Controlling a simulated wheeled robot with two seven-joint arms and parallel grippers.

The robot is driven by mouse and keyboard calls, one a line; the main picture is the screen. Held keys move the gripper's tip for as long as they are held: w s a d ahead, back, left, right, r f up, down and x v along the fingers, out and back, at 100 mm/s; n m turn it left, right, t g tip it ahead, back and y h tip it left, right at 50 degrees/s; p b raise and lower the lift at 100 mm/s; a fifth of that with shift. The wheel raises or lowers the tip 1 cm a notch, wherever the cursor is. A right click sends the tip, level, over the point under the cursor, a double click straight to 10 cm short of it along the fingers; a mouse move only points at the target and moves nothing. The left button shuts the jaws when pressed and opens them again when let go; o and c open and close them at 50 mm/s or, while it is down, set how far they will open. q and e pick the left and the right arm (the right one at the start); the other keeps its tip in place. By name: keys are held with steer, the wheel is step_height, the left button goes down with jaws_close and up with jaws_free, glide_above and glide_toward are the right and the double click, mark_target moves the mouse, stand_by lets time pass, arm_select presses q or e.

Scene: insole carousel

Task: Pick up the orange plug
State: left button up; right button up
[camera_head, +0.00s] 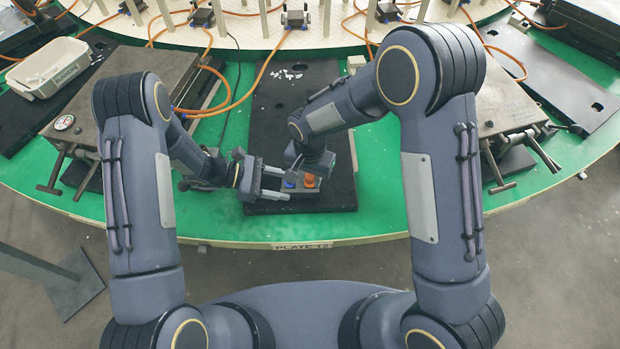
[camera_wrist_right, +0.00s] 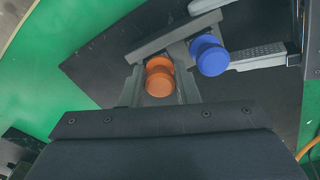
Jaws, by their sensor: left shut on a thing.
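The orange plug (camera_head: 309,181) stands on a small grey block (camera_head: 323,191) on the dark plate. The blue plug (camera_head: 290,183) stands left of it. In the right wrist view the orange plug (camera_wrist_right: 159,76) is between the two fingers of my right gripper (camera_wrist_right: 160,85), which is open around it; the blue plug (camera_wrist_right: 210,56) is just to the right. My left gripper (camera_head: 278,183) comes in from the left, with its fingers on either side of the block's left end near the blue plug, and is shut on the block. My right wrist partly hides the block in the head view.
The dark plate (camera_head: 270,130) lies on the green table, with white scraps at its far end. Metal presses with handles stand left (camera_head: 120,110) and right (camera_head: 505,110). A white bin (camera_head: 50,70) is at the far left. Orange hoses cross behind.

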mark_target(310, 176)
steer(key=shift+r, duration=0.1)
step_height(310, 176, up, 10)
steer(key=shift+f, duration=0.1)
stand_by(0.3)
arm_select(q)
steer(key=o, duration=1.1)
steer(key=v, duration=1.2)
steer(key=shift+s+f, duration=0.1)
